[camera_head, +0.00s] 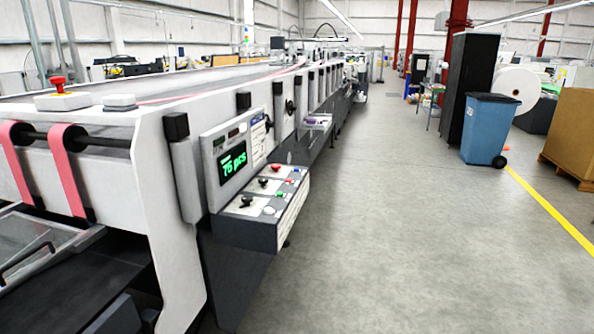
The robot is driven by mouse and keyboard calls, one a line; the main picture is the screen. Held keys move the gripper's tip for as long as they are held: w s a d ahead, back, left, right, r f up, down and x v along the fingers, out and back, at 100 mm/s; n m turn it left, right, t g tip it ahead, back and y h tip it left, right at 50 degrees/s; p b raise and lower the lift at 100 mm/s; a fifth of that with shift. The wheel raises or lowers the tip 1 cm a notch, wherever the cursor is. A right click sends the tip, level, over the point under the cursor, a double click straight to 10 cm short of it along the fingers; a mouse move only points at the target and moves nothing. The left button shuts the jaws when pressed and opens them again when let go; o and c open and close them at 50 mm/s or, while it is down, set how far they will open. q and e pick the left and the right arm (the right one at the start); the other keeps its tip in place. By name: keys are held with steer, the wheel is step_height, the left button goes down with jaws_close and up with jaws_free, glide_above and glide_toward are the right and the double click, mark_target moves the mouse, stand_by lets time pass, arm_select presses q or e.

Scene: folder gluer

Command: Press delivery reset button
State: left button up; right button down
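The folder gluer (165,240) is a long white machine running from the left foreground to the back. On its side is a control panel (262,208) with black knobs and several small coloured buttons, among them a red button (290,181), a green button (281,194) and a white button (269,210). Above it a display (232,164) reads "75 pcs" in green. A red mushroom button (58,83) sits on a box on the machine's top left. Labels are too small to read, so I cannot tell which is the delivery reset button. Neither gripper is in view.
The grey floor (380,230) right of the machine is open. A blue bin (487,130), a black cabinet (468,85), a paper roll (517,88) and a brown box (572,128) stand on the right. A yellow line (550,213) crosses the floor there.

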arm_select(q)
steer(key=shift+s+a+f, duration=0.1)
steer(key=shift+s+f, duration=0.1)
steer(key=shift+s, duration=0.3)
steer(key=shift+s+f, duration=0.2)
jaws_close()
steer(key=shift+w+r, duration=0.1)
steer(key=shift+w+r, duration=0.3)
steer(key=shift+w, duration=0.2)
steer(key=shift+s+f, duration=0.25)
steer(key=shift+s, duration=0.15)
